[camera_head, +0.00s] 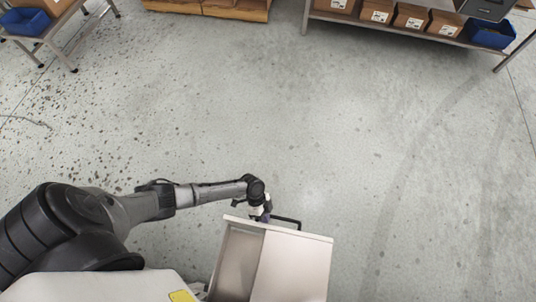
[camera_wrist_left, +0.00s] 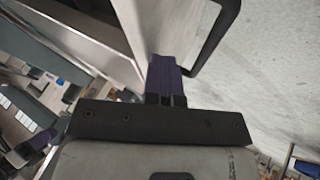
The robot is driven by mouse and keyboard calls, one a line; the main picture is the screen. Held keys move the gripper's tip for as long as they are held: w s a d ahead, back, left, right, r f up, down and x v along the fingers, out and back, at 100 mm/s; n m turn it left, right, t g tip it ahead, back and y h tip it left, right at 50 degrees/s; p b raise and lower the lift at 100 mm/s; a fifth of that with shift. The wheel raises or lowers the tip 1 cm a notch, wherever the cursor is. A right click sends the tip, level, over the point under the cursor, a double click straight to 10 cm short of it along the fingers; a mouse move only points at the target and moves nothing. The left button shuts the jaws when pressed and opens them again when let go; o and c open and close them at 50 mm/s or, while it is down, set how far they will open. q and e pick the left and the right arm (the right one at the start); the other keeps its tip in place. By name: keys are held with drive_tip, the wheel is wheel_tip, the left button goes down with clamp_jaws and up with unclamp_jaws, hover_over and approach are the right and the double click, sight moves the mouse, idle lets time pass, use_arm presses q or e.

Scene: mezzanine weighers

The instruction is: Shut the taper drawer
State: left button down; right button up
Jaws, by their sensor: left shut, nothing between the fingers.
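The taper drawer (camera_head: 236,262) stands out of a pale cabinet (camera_head: 292,268) at the bottom of the head view; its open inside shows beside the cabinet's flat top. A dark bar handle (camera_head: 287,221) is on the far face, and it shows large in the left wrist view (camera_wrist_left: 215,40). My left gripper (camera_head: 266,214) is at that far face, just left of the handle. In the left wrist view its purple fingers (camera_wrist_left: 165,75) are together and empty, close to the pale front edge; I cannot tell whether they touch it. My right gripper is not in view.
A shelf (camera_head: 400,28) with cardboard boxes and a blue bin (camera_head: 490,33) stands at the top right. A small table with a blue bin (camera_head: 25,21) is at the top left, and a pallet (camera_head: 215,9) at the top. The concrete floor between is clear.

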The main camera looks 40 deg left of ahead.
use_arm(q)
drive_tip(key=s+d+p, duration=0.2)
drive_tip(key=s+d, duration=0.6)
drive_tip(key=s, duration=0.4)
drive_tip(key=s+d+p, duration=0.1)
drive_tip(key=s+d, duration=0.7)
drive_tip(key=s, duration=0.5)
drive_tip(key=shift+s+p, duration=0.25)
drive_tip(key=shift+p, duration=0.15)
